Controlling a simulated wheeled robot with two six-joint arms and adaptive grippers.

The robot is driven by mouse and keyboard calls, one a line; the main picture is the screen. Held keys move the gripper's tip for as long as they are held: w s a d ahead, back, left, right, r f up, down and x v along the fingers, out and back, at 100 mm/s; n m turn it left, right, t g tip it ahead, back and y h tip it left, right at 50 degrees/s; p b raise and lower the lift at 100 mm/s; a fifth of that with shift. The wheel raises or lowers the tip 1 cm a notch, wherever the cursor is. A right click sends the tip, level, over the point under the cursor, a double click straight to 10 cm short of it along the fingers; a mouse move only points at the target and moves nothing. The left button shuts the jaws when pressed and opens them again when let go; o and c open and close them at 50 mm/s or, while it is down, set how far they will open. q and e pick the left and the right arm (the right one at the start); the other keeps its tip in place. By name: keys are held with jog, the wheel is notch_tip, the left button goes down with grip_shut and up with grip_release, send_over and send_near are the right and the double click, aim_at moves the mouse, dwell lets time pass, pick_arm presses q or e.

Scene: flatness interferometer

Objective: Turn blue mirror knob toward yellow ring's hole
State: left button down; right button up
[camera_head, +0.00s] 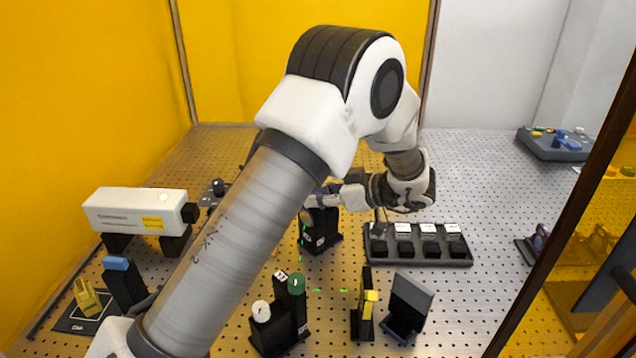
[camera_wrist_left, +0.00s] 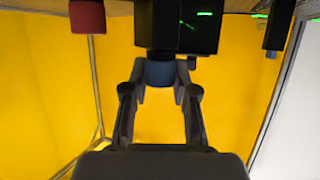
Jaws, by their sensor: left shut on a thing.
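My left gripper (camera_head: 322,194) reaches from behind and right of a black mirror mount (camera_head: 321,238) in the middle of the table. In the left wrist view its two fingers (camera_wrist_left: 160,82) are shut on the blue knob (camera_wrist_left: 160,72), which sticks out of the dark mount (camera_wrist_left: 182,28). In the head view the knob is mostly hidden by the gripper. A yellow part (camera_head: 370,297), which seems to be the ring, stands on a black post at the front centre. Its hole cannot be made out. My right gripper is not in view.
Green beam dashes (camera_head: 344,291) cross the table near the posts. Nearby are a white laser box (camera_head: 140,210), a post with white and green knobs (camera_head: 262,312), a tilted dark panel (camera_head: 409,300) and a black rack (camera_head: 420,260). A red knob (camera_wrist_left: 87,16) shows in the wrist view.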

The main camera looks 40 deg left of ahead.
pick_arm(q)
jog(key=shift+n+g+p, duration=0.5)
jog(key=shift+n+g, duration=0.2)
jog(key=shift+n, duration=0.1)
jog(key=c, duration=0.9)
grip_release()
jog(key=shift+a+h, duration=0.1)
jog(key=shift+h, duration=0.2)
jog(key=v, duration=1.2)
jog(key=shift+f, duration=0.1)
